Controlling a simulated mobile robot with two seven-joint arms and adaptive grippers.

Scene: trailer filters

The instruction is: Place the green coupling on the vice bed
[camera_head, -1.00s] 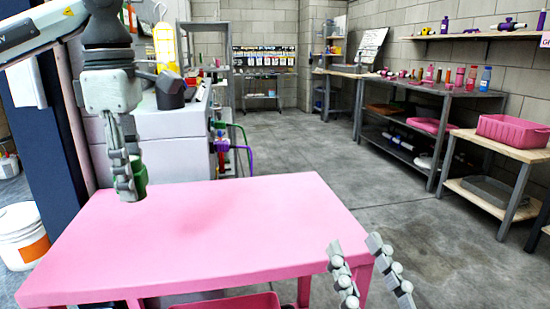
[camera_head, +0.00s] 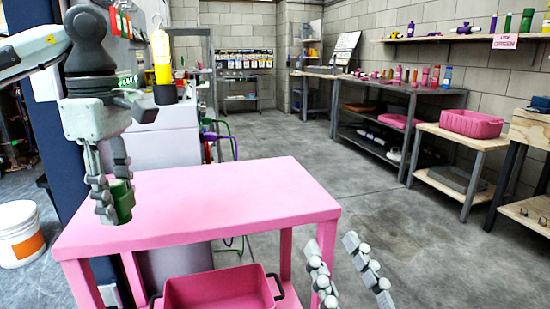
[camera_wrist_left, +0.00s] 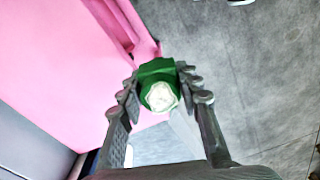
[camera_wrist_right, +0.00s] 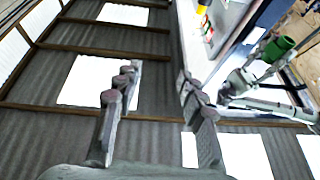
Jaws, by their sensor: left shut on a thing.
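The green coupling (camera_head: 122,201) is a short green cylinder, held upright between the fingers of my left gripper (camera_head: 110,203), which is shut on it. In the head view it hangs by the near left corner of the pink table. In the left wrist view the coupling (camera_wrist_left: 158,84) shows its pale round end between the fingers. The right wrist view also shows the coupling (camera_wrist_right: 279,47) at the upper right. My right gripper (camera_head: 330,246) is open and empty, its fingers apart in front of the table's right side. I cannot make out a vice bed in any view.
The pink table (camera_head: 190,200) has a bare top, with a pink crate (camera_head: 222,290) below. A pink bin (camera_head: 470,124) stands on a low bench at right. A wooden bench (camera_head: 530,130) with a dark blue thing is cut off at the right edge. The middle floor is clear.

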